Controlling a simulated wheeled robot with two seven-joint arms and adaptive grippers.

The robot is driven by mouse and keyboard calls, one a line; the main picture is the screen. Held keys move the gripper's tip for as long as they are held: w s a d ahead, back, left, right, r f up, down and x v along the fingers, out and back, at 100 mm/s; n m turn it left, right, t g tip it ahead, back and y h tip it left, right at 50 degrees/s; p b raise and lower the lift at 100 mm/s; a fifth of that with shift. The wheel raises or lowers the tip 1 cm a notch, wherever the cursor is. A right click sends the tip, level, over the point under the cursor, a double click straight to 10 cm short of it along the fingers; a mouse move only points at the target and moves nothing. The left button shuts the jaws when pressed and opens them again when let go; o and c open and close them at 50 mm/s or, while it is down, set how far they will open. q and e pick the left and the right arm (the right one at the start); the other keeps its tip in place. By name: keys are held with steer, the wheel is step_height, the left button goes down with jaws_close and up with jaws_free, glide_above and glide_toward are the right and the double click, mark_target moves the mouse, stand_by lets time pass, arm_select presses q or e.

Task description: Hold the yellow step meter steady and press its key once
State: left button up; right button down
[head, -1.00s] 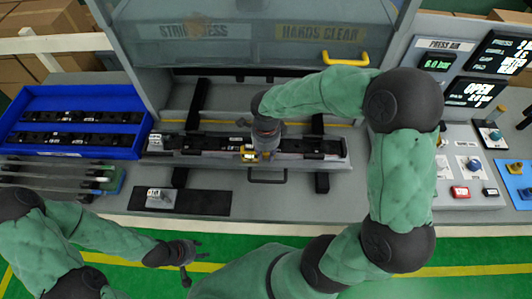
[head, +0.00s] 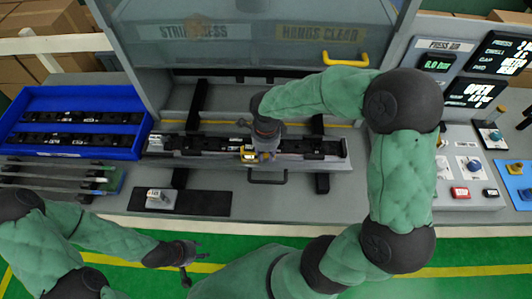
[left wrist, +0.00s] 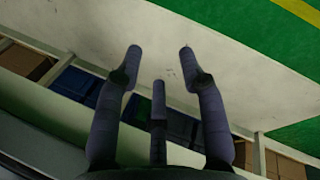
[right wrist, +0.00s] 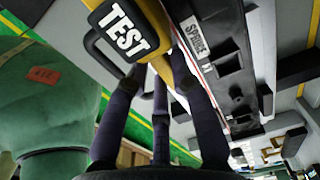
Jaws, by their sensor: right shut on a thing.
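The yellow step meter (head: 249,154) sits at the front edge of the long black trim part in the fixture, near its middle. In the right wrist view its yellow body (right wrist: 185,75) is close to the camera, with a dark key marked TEST (right wrist: 122,32) facing out. My right gripper (head: 264,150) is at the meter, and in the right wrist view its fingers are shut on the yellow body. My left gripper (head: 192,264) is open and empty over the green floor, in front of the bench; its spread fingers (left wrist: 160,65) show in the left wrist view.
The long black trim (head: 205,144) lies along the fixture under a raised clear guard with a yellow handle (head: 345,59). A blue tray (head: 70,154) with black parts stands at left. A small silver block (head: 160,199) sits on a black mat. Displays and buttons (head: 459,192) are at right.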

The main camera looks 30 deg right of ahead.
arm_select(q)
steer(key=shift+c, duration=0.3)
jaws_close()
stand_by(1.1)
